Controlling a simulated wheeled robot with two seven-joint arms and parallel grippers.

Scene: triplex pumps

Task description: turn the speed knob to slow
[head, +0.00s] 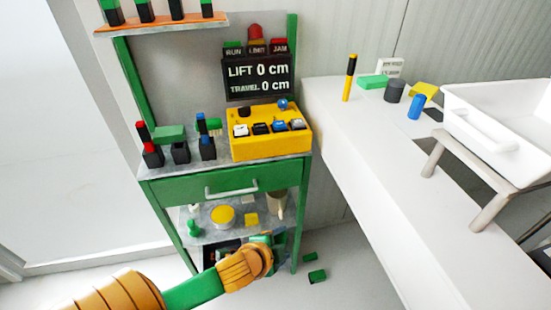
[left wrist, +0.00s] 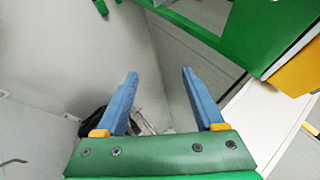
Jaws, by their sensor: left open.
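A yellow control box (head: 270,148) sits on the top of the green cart. Its sloped face carries a row of dark, white and blue controls, with a black round part (head: 244,112) at the back left and a blue ball-shaped part (head: 282,104) at the back right. Which one is the speed knob, and its setting, I cannot tell. My left gripper (head: 270,240) is low in front of the cart's lower shelves, below the box and apart from it. In the left wrist view its two blue fingers (left wrist: 159,75) are spread with nothing between them. My right gripper is not in view.
The green cart's drawer (head: 215,187) with its handle lies between my left gripper and the box. A display (head: 258,78) reads LIFT 0 cm, TRAVEL 0 cm. Black blocks (head: 180,152) stand left of the box. A white table (head: 350,140) with a white bin (head: 505,115) is at right.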

